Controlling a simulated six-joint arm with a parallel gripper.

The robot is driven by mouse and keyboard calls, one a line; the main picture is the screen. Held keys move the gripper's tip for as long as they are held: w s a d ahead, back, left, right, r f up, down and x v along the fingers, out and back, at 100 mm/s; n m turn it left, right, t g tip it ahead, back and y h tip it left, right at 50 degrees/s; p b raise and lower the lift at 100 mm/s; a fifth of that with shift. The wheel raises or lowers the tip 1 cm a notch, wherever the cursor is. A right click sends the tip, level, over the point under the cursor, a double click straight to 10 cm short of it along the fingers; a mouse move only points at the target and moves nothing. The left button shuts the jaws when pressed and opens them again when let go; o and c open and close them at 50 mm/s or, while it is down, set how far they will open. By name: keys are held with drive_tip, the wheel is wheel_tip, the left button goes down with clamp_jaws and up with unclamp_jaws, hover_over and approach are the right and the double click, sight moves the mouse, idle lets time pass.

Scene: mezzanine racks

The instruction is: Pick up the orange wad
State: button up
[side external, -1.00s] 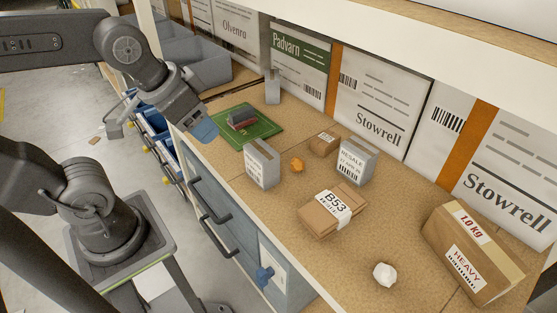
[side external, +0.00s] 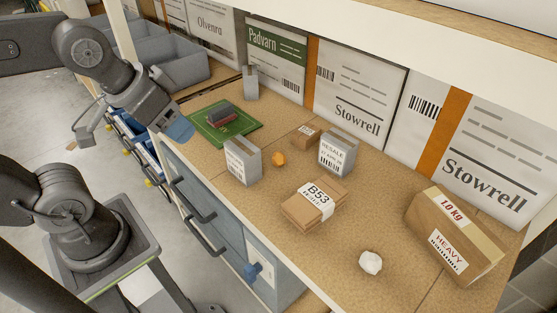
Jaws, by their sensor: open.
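The orange wad (side external: 278,158) is a small crumpled lump on the tan bench top. It sits between a grey-white labelled box (side external: 242,161) on its left and a grey box marked RESALE (side external: 338,153) on its right. A small brown box (side external: 306,134) stands just behind it. My gripper (side external: 178,130) is open, with a blue tip, to the left of the wad and apart from it. It is by the bench's left edge near the green tray, and no object shows in it.
The green tray (side external: 247,128) holds a dark stacked item (side external: 225,116). A B53 parcel (side external: 314,203), white crumpled wad (side external: 370,262) and HEAVY carton (side external: 455,235) are to the right. Large Stowrell boxes (side external: 360,95) line the back under an overhead shelf edge (side external: 430,45).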

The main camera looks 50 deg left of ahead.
drive_tip(key=o, duration=0.4)
drive_tip(key=n+g+y, duration=0.3)
drive_tip(key=n+y, duration=0.1)
drive_tip(key=n, duration=0.8)
approach(279, 155)
drive_tip(key=x, duration=0.4)
drive_tip(key=shift+w+f, duration=0.1)
drive_tip(key=shift+w, duration=0.05)
drive_tip(key=shift+x, duration=3.45)
